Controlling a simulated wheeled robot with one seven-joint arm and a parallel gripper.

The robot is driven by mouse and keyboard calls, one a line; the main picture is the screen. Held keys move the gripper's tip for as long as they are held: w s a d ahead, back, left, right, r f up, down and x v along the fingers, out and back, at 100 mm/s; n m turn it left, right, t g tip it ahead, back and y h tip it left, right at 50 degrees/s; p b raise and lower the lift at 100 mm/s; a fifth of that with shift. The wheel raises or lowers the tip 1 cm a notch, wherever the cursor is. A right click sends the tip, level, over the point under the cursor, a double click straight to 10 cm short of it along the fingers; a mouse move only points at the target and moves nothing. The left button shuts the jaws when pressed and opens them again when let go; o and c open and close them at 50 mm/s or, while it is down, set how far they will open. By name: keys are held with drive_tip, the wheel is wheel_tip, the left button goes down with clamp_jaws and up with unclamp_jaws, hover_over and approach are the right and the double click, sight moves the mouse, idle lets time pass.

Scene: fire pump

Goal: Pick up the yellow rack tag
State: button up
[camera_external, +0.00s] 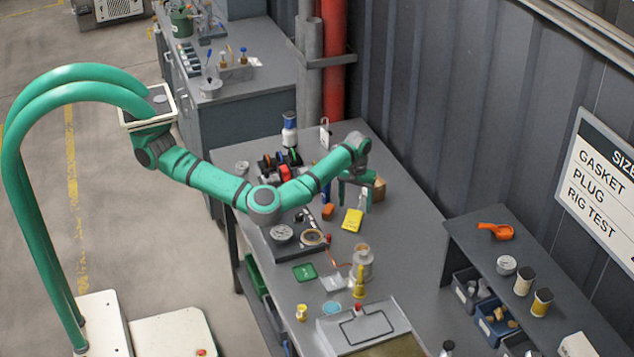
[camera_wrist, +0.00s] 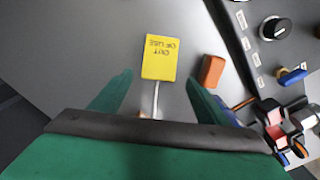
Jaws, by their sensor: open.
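The yellow rack tag (camera_external: 352,220) lies on the grey workbench, near its middle. In the wrist view the tag (camera_wrist: 160,57) reads "OUT OF USE" upside down, and a thin pale strip runs from it down toward my gripper. My green gripper (camera_external: 358,197) is above the bench, just beyond the tag. In the wrist view its two fingers (camera_wrist: 157,88) are apart, with the strip between them and the yellow part ahead of the tips. Nothing is held. I cannot tell the exact height of the fingertips above the bench.
An orange block (camera_wrist: 212,71) lies close right of the tag in the wrist view; it also shows in the external view (camera_external: 328,211). A gauge panel (camera_external: 270,246) stands left of the tag. A brown block (camera_external: 379,189) is beside my gripper. Bare bench lies right of the tag.

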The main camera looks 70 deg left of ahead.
sight(356, 212)
drive_tip(key=shift+w+d+f, duration=0.1)
drive_tip(key=shift+w+f, duration=0.05)
drive_tip(key=shift+f, duration=2.35)
drive_tip(key=c, duration=1.2)
drive_tip(key=shift+r, duration=0.1)
